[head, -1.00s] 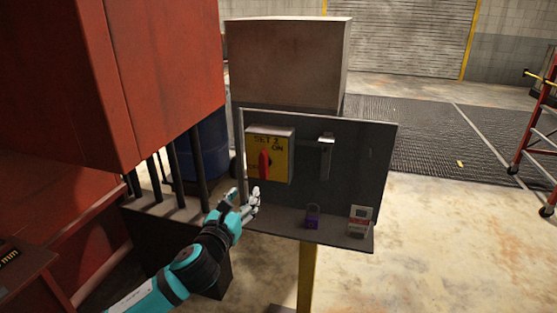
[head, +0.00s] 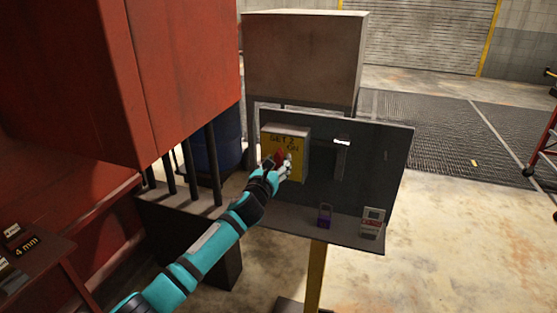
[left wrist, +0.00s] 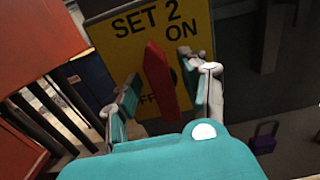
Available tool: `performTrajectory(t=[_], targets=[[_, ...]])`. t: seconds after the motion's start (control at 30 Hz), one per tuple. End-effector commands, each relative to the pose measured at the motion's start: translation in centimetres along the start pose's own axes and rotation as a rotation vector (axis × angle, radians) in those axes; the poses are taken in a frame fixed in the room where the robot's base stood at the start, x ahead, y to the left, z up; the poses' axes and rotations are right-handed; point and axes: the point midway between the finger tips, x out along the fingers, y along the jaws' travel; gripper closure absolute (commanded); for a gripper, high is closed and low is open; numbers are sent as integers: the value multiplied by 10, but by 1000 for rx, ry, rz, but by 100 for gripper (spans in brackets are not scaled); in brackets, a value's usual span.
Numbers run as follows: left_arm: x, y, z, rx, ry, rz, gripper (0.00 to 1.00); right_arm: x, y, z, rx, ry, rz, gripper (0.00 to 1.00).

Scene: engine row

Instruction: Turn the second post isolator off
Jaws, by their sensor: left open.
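The isolator is a yellow box (head: 298,171) marked SET 2 and ON, on a dark upright panel. Its red handle (left wrist: 160,78) shows in the left wrist view, standing nearly upright and leaning slightly left at the top. The ON label is to its upper right and a partly hidden OFF label to its lower left. My left gripper (head: 281,163) is at the face of the box. In the left wrist view the gripper (left wrist: 165,92) is open, with one finger on each side of the handle. I cannot tell whether the fingers touch it. My right gripper is not in view.
A purple padlock (head: 325,215) and a small white-and-red tag or device (head: 372,222) stand on the panel's shelf. A metal bracket (head: 342,155) is right of the isolator. Dark posts (head: 191,172) and a large red cabinet (head: 190,70) are close on the left.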

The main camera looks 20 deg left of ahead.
Motion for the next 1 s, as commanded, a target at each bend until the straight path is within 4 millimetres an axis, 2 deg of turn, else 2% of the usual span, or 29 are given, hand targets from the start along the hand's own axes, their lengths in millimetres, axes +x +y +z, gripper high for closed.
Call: performTrajectory(t=[0.17, 0.47, 0.8, 1.0], targets=[[11, 0, 0, 0, 1, 0, 56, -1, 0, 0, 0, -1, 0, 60], [12, 0, 0, 1, 0, 0, 56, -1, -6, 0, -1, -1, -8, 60], [12, 0, 0, 1, 1, 0, 99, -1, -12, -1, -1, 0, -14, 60], [12, 0, 0, -9, 1, 0, 100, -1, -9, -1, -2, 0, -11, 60]])
